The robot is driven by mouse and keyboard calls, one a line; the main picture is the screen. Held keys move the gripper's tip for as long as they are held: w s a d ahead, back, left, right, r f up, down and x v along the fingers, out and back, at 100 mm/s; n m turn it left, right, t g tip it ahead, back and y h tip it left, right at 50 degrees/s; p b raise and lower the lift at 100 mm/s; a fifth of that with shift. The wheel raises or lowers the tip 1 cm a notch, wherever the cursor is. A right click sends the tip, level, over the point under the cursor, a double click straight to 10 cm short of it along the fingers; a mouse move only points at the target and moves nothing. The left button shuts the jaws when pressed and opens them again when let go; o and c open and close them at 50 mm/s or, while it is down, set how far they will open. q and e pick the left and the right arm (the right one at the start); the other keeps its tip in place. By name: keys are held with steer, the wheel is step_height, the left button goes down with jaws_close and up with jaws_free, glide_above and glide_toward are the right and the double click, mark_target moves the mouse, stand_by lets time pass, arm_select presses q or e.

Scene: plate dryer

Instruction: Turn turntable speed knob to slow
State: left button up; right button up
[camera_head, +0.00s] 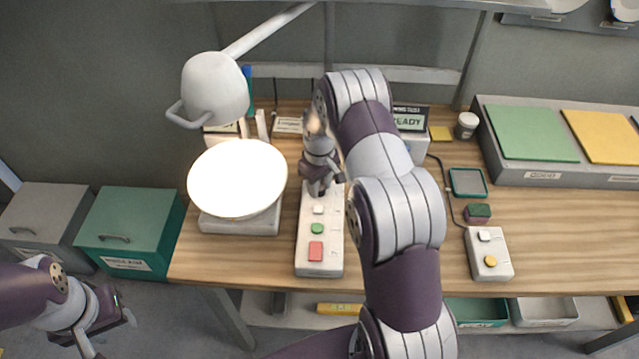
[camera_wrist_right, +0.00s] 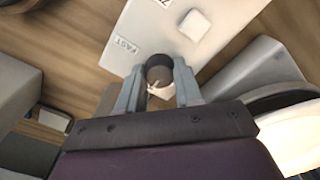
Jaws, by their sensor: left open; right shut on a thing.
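The white control box (camera_head: 319,262) stands on the wooden table, with a white, a green and a red button down its front half. My right gripper (camera_head: 323,188) reaches down onto the box's far end and hides the speed knob in the head view. In the right wrist view the dark round knob (camera_wrist_right: 159,70) sits between the fingers of my right gripper (camera_wrist_right: 160,88), which are shut on it. A FAST label (camera_wrist_right: 124,45) is on the box to the left of the knob. The knob's pointer direction is unclear. My left gripper (camera_head: 108,328) is open and empty, left of the table.
The brightly lit round turntable plate (camera_head: 237,178) stands just left of the box, under a white lamp (camera_head: 215,90). A smaller two-button box (camera_head: 489,258) and a green tray (camera_head: 468,183) lie right of my right arm.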

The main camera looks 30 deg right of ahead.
steer(key=shift+w+r, duration=0.1)
steer(key=o, duration=1)
steer(key=shift+o, duration=0.2)
step_height(320, 180, up, 13)
steer(key=b, duration=0.1)
steer(key=shift+f+b, duration=0.2)
steer(key=shift+b, duration=0.2)
